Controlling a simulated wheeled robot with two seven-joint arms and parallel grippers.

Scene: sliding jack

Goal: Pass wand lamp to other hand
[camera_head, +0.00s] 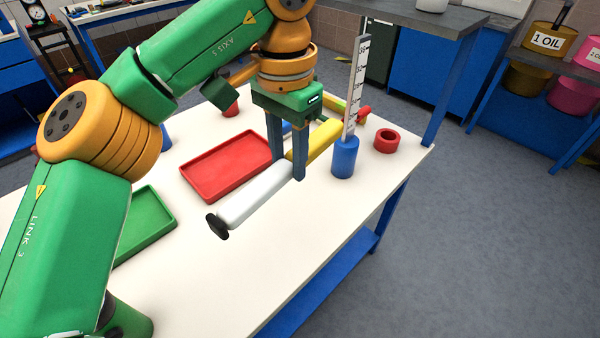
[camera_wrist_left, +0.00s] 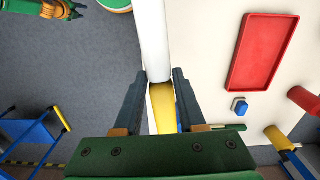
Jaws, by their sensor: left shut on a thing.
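The wand lamp (camera_head: 256,200) has a long white body with a black end cap and a yellow grip section. My left gripper (camera_head: 288,166) is shut on it close to where white meets yellow. The lamp is held above the table, its white end toward the lower left in the head view. In the left wrist view the lamp (camera_wrist_left: 153,45) runs between the fingers of my left gripper (camera_wrist_left: 160,76). My right gripper (camera_wrist_left: 74,11) shows small at the top left of the left wrist view, apart from the lamp, its fingers apparently spread and empty. It is not in the head view.
The white table (camera_head: 330,225) bears a red tray (camera_head: 202,192), a green tray (camera_head: 150,222), a red ring (camera_head: 386,141) and a blue cylinder (camera_head: 345,158). The table's front right is clear.

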